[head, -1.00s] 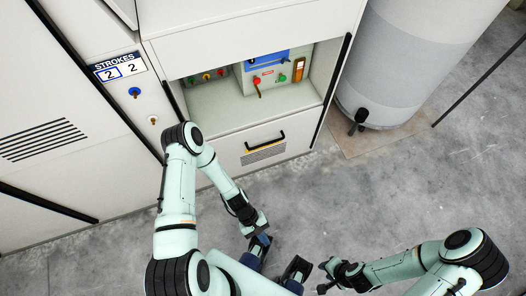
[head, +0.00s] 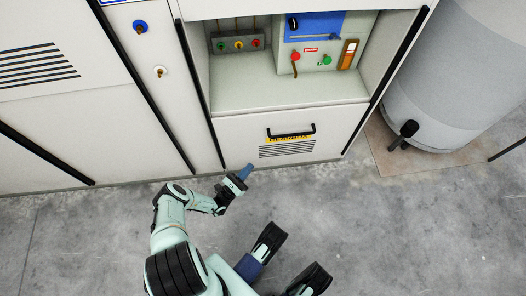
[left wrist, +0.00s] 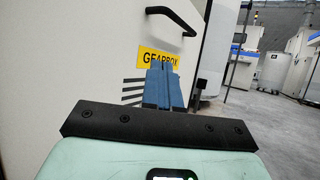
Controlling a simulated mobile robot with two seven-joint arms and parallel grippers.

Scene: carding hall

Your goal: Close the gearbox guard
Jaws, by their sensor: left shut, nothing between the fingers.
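The gearbox guard (head: 238,128) is a pale panel below an open recess in the machine front. It has a black bar handle (head: 291,133), a yellow label and dark vent slots; the label reads GEARBOX in the left wrist view (left wrist: 160,57). My left gripper (head: 247,169) is shut and empty, low in front of the panel and left of the handle. In the left wrist view its blue fingers (left wrist: 163,86) are together, overlapping the label's lower edge, with the handle (left wrist: 175,14) above. I cannot tell whether they touch the panel. My right gripper is out of view.
The recess (head: 290,92) holds a small box with red, yellow and green knobs (head: 238,44) and a control panel with a blue plate (head: 314,25). A grey cylinder (head: 455,70) with a black-knobbed fitting stands right. The concrete floor (head: 400,230) in front is clear.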

